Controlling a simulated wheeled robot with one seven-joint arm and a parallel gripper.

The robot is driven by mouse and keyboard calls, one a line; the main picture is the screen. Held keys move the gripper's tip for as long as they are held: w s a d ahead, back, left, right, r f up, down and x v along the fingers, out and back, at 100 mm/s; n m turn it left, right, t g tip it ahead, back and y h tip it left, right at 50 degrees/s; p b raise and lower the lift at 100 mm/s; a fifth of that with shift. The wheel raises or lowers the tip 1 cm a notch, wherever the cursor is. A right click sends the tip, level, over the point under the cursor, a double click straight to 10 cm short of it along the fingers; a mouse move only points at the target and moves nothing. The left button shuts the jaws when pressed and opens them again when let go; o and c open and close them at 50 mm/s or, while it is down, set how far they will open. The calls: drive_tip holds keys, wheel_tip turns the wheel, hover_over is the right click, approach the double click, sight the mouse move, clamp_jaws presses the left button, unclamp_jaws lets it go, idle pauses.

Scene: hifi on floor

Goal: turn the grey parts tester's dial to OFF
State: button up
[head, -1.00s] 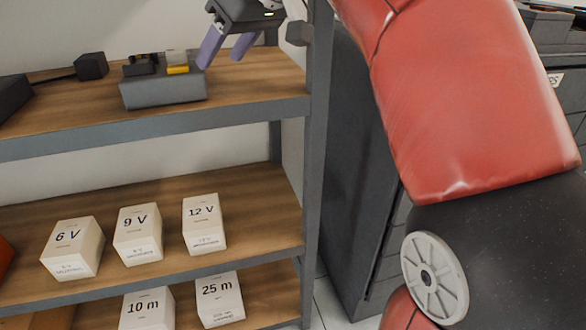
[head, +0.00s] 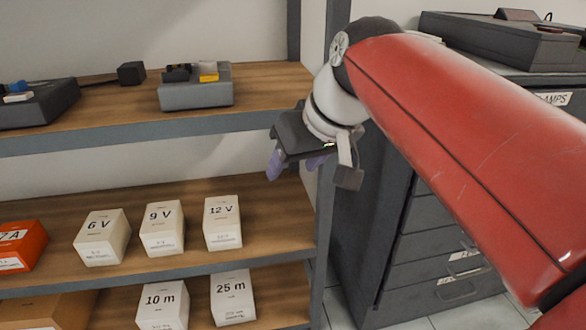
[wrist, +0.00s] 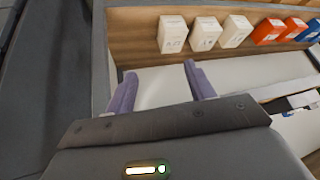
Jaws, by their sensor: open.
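The grey tester (head: 196,95) is a grey box on the top shelf in the head view. Black parts and a yellow part sit on top of it. I cannot make out its dial or where it points. My gripper (head: 295,165) is open and empty, to the right of the tester and lower, in front of the shelf's right end. Its two purple fingers are spread apart. In the wrist view the gripper (wrist: 160,74) shows the same fingers with nothing between them; I cannot pick out the tester there.
A darker device (head: 38,108) with blue and white parts stands at the top shelf's left, a small black block (head: 131,73) near it. White boxes marked 6 V, 9 V (head: 162,228) and 12 V stand on the middle shelf. A drawer cabinet (head: 440,215) stands right of the shelf post.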

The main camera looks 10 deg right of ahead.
drive_tip(key=shift+s+d+f, duration=0.15)
drive_tip(key=shift+s+f, duration=0.5)
drive_tip(key=s+d+f+m+h, duration=0.2)
drive_tip(key=s+f, duration=0.7)
drive_tip(key=f, duration=0.6)
drive_tip(key=shift+s+d+m+h, duration=0.4)
drive_tip(key=shift+d+m, duration=0.1)
drive_tip(key=shift+d, duration=0.25)
